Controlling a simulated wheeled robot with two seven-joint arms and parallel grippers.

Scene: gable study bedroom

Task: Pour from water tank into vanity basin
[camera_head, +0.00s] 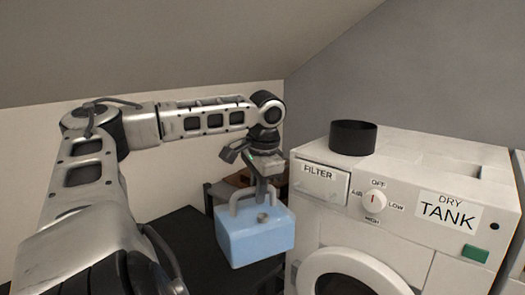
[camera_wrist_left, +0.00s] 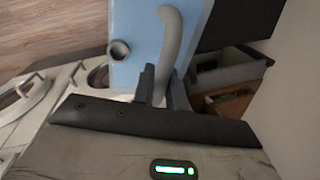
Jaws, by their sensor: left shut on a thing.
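The water tank (camera_head: 255,238) is a light blue box with a grey handle on top and a small round spout. It hangs roughly upright, slightly tilted, in front of the white machine's left side. My left gripper (camera_head: 267,188) is above it and shut on its handle. The left wrist view shows the tank's blue face (camera_wrist_left: 150,45), the curved handle and the round spout close to my left gripper (camera_wrist_left: 160,88). I cannot make out a vanity basin in either view. My right gripper is not in view.
A white machine (camera_head: 440,180) labelled FILTER and DRY TANK stands right of the tank, with a dial and round door. A black cylinder (camera_head: 353,138) stands on top. A dark surface (camera_head: 180,240) lies behind my left arm, beneath a sloping ceiling.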

